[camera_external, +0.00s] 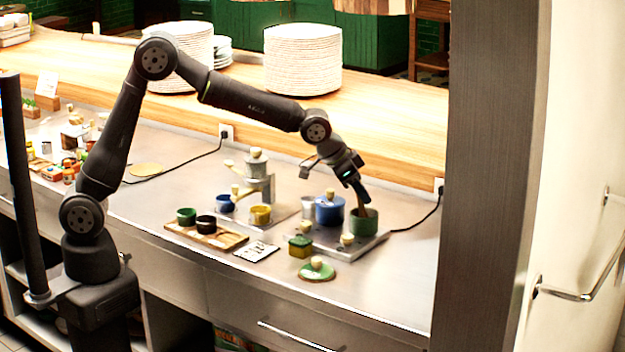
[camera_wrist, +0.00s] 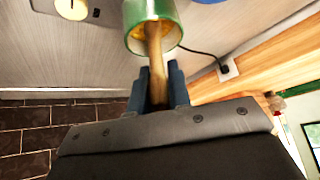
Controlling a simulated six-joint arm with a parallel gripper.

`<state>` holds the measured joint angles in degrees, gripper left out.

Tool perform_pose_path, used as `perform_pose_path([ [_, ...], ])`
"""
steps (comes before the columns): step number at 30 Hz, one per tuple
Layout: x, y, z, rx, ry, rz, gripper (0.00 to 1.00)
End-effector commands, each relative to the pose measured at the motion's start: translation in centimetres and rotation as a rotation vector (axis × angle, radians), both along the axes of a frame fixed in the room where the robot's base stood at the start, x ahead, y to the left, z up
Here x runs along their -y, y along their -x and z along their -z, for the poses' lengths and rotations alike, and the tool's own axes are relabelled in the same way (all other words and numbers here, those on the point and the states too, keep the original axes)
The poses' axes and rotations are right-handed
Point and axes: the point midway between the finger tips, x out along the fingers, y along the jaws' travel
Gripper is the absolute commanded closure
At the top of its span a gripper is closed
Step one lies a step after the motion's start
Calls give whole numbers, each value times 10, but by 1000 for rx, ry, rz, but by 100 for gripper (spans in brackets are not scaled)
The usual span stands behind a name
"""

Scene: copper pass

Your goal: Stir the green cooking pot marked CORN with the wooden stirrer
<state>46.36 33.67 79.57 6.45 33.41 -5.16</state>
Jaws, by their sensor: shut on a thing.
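The green cooking pot (camera_external: 363,223) stands on the right part of the hot plate, without a lid. It also shows at the top of the wrist view (camera_wrist: 153,14), with something yellow inside. No CORN marking is legible. My gripper (camera_external: 357,190) is above the pot, shut on the wooden stirrer (camera_wrist: 156,62). The stirrer's far end reaches into the pot's opening. How deep it sits inside is hidden. In the outside view the stirrer (camera_external: 362,206) shows only as a short piece between fingers and pot.
A blue pot (camera_external: 330,210) with a lid stands just left of the green pot on the hot plate (camera_external: 335,247). A green lid (camera_external: 317,268) lies on the counter in front. A small green-and-yellow pot (camera_external: 300,245) and a wooden tray of cups (camera_external: 190,236) stand to the left.

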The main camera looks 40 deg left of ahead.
Motion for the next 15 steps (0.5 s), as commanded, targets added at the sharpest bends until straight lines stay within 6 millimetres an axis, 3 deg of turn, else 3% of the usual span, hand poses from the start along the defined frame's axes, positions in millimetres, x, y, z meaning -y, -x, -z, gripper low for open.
perform_pose_path([
  [15,-3,7,-38,1,1,0,100],
])
